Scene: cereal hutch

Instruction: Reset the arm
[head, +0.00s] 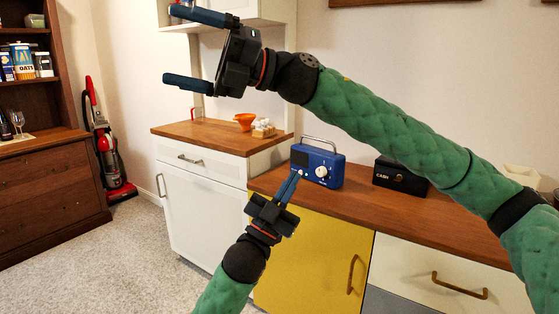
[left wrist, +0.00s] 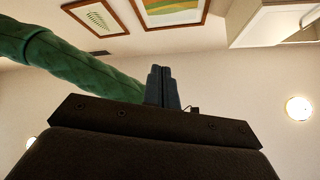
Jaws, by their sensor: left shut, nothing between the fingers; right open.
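My left gripper (head: 295,176) comes up from the bottom of the head view, in front of the counter. Its fingers are together and empty, pointing up. They also show shut in the left wrist view (left wrist: 160,72), with nothing between them. My right gripper (head: 170,46) is at the upper left of the head view, on the arm that crosses from the right. Its two blue fingers are wide apart and point left, with nothing between them. It is in front of the white cabinet and wall.
A blue radio (head: 318,167) stands on the wooden counter behind my left gripper. A black cash box (head: 400,177) is to its right, partly behind my right arm. An orange bowl (head: 245,121) and an egg carton (head: 263,131) sit on the white cabinet's top. A red vacuum (head: 107,146) stands left.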

